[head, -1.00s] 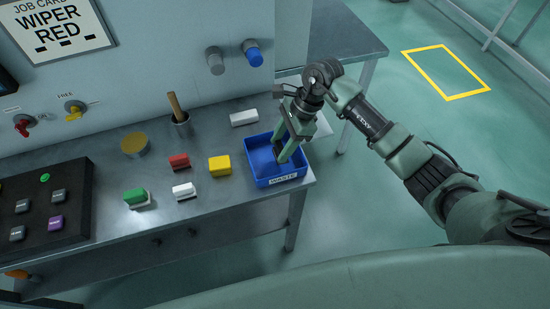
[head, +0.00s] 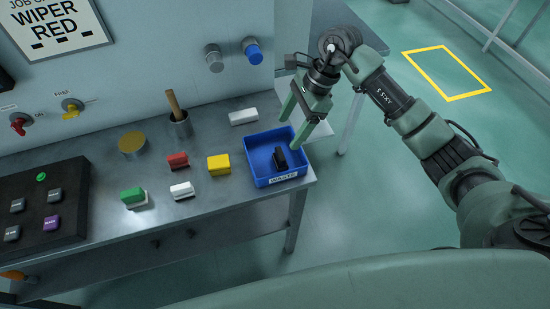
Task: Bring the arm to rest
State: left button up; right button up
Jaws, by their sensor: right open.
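My right arm comes in from the right. Its gripper (head: 293,131) is open and empty, with its fingers pointing down above the blue waste bin (head: 254,160). A small black object (head: 280,158) lies in the bin, apart from the fingers. My left gripper is not in view.
The bin stands at the bench's right end. Red (head: 178,161), yellow (head: 218,165), green (head: 133,196) and white (head: 182,190) blocks lie to its left, with another white block (head: 243,116) behind. A cup (head: 181,128) holds a wooden handle. Floor right of the bench is open.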

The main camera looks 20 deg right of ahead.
jog(key=shift+d+r, duration=0.2)
jog(key=shift+r, duration=0.4)
